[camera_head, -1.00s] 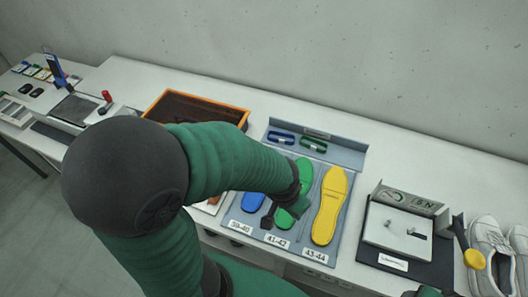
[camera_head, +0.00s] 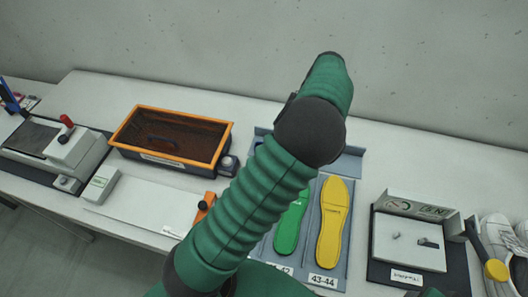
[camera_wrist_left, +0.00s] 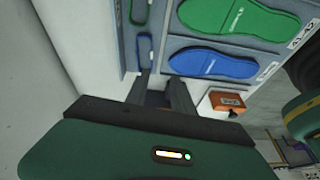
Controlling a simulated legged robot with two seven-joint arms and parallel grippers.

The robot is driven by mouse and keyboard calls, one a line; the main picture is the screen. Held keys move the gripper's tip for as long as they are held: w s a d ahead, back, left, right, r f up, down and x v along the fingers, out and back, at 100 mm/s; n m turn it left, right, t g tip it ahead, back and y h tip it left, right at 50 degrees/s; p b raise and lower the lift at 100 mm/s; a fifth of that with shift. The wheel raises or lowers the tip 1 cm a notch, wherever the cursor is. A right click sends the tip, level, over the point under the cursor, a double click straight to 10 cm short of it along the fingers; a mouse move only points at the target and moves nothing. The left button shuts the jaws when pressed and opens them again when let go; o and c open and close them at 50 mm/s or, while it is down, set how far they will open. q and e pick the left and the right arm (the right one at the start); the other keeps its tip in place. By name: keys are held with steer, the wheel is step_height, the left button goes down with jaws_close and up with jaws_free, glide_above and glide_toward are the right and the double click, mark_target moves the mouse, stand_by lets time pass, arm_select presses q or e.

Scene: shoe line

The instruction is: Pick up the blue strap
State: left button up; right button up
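The blue strap (camera_wrist_left: 145,50) lies in the upper strip of the insole tray in the left wrist view, beside a green strap (camera_wrist_left: 139,11). My left gripper (camera_wrist_left: 160,88) has its two dark fingers apart, with their tips just below the blue strap in the picture. I see no strap between them, though a dark blue patch shows there. My right gripper is not in view.
The tray holds green (camera_head: 291,228) and yellow (camera_head: 332,225) insoles, and a blue insole (camera_wrist_left: 212,63). An orange-rimmed bin (camera_head: 225,130) stands left. A scale-like device (camera_head: 410,242) and white shoes (camera_head: 499,235) stand right. A wall rises behind the table.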

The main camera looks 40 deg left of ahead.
arm_select(q)
steer(key=a+f, duration=0.1)
steer(key=f, duration=0.2)
steer(key=s+a+f+n, duration=0.1)
steer(key=a+f, duration=0.1)
steer(key=f, duration=0.1)
steer(key=a+f+n, duration=0.1)
steer(key=a+f, duration=0.1)
steer(key=f, duration=0.1)
steer(key=shift+s+a+f, duration=0.1)
steer(key=shift+s+a, duration=0.05)
steer(key=shift+a, duration=0.05)
steer(key=shift+s+f+y+p, duration=0.1)
steer(key=shift+f+y+p, duration=0.2)
steer(key=shift+f, duration=0.4)
steer(key=x, duration=0.4)
steer(key=shift+d+p, duration=0.2)
steer(key=shift+p, duration=0.15)
steer(key=shift+a+f, duration=0.3)
steer(key=shift+f, duration=0.05)
steer(key=c, duration=0.3)
steer(key=shift+d, duration=0.1)
jaws_close()
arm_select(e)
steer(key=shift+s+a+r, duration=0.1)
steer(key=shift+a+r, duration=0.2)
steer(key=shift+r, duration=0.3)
